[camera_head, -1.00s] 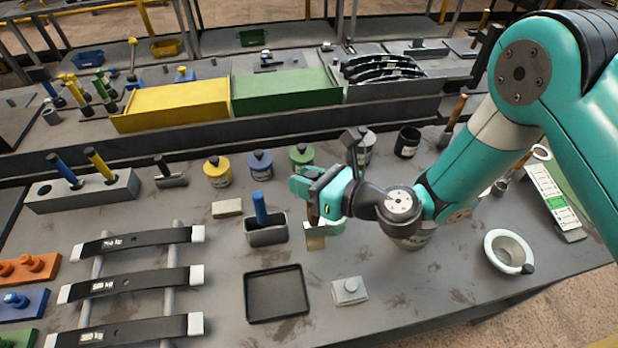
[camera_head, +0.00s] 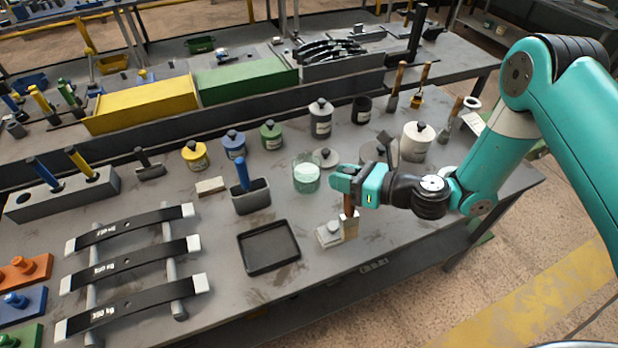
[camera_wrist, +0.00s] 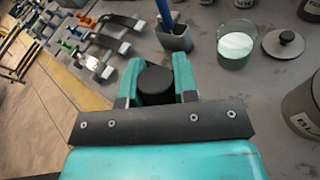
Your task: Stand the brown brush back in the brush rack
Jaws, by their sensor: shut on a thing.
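My gripper (camera_head: 350,190) is shut on the brown brush (camera_head: 350,225). The brush hangs with its pale bristle end down, above the right front of the bench. In the wrist view, a dark round end, seemingly the brush handle's, sits between the two fingers (camera_wrist: 156,82). The brush rack (camera_head: 85,205) is a grey block at the left of the bench. A blue-handled brush (camera_head: 43,172) and a yellow-handled brush (camera_head: 80,161) stand in it. Its leftmost hole is empty. The gripper is far to the right of the rack.
A black tray (camera_head: 268,268), a grey holder with a blue handle (camera_head: 251,200) and a glass jar (camera_head: 306,178) stand between gripper and rack. Dark bars on rails (camera_head: 130,268) fill the left front.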

